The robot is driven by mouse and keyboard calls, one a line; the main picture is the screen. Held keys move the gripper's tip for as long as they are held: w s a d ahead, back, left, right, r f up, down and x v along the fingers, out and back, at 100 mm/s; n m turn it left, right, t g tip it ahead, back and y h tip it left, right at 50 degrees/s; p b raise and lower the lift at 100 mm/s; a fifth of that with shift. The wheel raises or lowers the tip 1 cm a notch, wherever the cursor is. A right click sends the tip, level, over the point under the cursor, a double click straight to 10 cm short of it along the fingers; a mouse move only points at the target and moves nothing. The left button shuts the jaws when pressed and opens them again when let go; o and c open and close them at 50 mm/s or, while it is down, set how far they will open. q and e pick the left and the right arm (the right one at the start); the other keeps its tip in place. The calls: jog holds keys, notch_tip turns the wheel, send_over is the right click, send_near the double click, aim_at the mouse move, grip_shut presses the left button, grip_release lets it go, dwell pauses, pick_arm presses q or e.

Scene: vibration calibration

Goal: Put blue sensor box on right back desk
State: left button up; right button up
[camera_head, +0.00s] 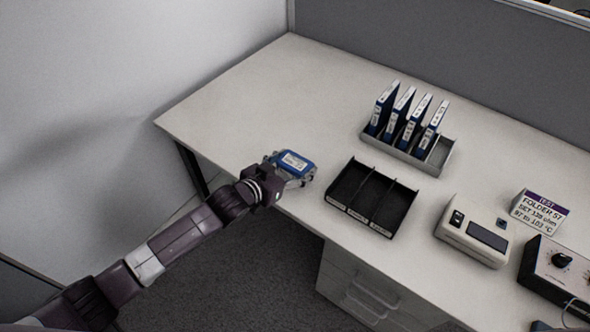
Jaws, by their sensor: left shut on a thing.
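The blue sensor box (291,162) is a small blue block with a white label on top. My left gripper (289,177) is shut on it, at the front edge of the white desk (235,109). The gripper hides the box's near lower side, and I cannot tell whether the box touches the desk. My left arm comes in from the lower left. My right gripper is not in view.
A black divided tray (388,226) lies right of the box. Behind it, a grey rack (405,151) holds several blue folders. A beige meter (474,230), a sign (541,211) and a dial instrument (557,273) stand at right. The desk's left back is clear.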

pick_arm(q)
notch_tip(320, 180, down, 2)
jog(key=shift+f, duration=0.35)
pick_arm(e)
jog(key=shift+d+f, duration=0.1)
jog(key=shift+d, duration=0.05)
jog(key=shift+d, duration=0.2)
pick_arm(q)
jog(key=o, duration=1.3)
jog(key=shift+f, duration=0.1)
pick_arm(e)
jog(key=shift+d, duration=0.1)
pick_arm(q)
jog(key=shift+s+a+r+p, duration=0.2)
jog(key=shift+s+r+p, duration=0.05)
jog(key=shift+r+p, duration=0.15)
jog(key=p+v, duration=0.8)
jog(key=v, duration=0.1)
jog(key=shift+s+a+r, duration=0.15)
jog(key=shift+s+r, duration=0.05)
jog(key=shift+s, duration=0.1)
jog(key=shift+s+a+r+p, duration=0.15)
jog(key=shift+s+a+p, duration=0.25)
jog(key=shift+s, duration=0.2)
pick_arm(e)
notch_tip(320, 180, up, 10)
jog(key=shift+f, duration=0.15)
